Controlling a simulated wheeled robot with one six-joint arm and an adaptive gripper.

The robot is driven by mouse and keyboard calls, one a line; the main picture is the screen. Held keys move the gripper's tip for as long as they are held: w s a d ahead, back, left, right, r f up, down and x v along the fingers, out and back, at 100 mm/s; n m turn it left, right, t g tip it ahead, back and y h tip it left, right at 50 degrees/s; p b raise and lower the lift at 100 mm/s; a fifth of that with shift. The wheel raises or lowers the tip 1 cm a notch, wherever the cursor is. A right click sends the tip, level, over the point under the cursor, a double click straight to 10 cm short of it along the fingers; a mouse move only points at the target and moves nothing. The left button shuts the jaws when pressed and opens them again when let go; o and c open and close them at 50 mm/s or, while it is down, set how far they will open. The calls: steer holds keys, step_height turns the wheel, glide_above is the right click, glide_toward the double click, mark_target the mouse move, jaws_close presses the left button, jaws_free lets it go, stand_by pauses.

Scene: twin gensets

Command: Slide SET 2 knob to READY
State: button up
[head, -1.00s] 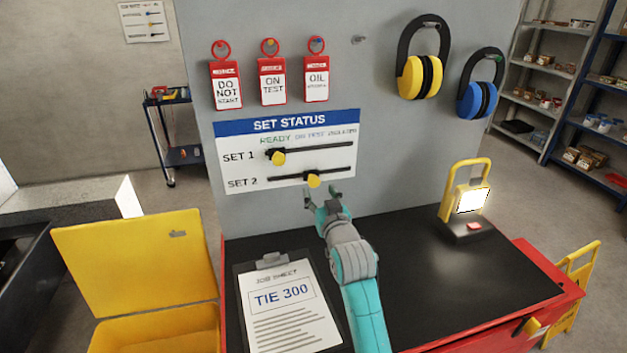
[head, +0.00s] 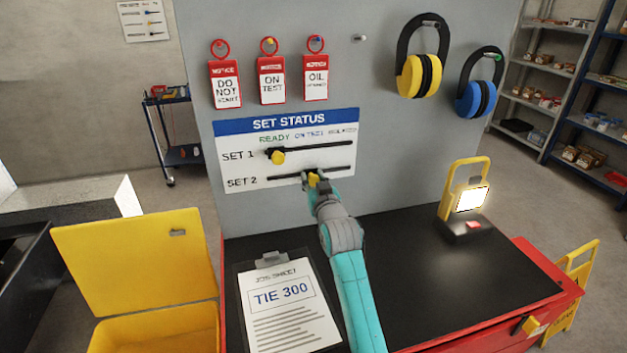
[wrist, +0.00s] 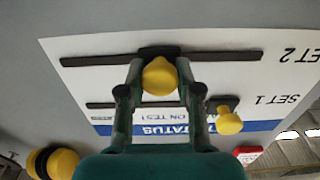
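The SET STATUS board (head: 235,180) hangs on the grey panel. The SET 2 knob (head: 313,180) is yellow and sits near the middle of its dark slot, below the ON TEST heading. The SET 1 knob (head: 278,157) is at the left end of its slot, under READY. My gripper (head: 318,178) is at the SET 2 knob. In the wrist view, which is upside down, its fingers (wrist: 160,68) stand on either side of the SET 2 knob (wrist: 158,80), with narrow gaps; they look open around it. The SET 1 knob (wrist: 229,122) is close beside my right finger there.
Red tags (head: 271,82) and yellow ear defenders (head: 420,75) hang above. A lit work lamp (head: 470,200) and a clipboard (head: 290,310) are on the black bench top. A yellow open bin (head: 135,260) stands left. Space in front of the board is otherwise clear.

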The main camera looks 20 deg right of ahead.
mark_target(276, 176)
jaws_close()
steer(key=a, duration=0.9)
steer(key=shift+a, duration=0.15)
steer(key=o, duration=0.9)
jaws_free()
steer(key=shift+a, duration=0.15)
steer(key=s, duration=1.2)
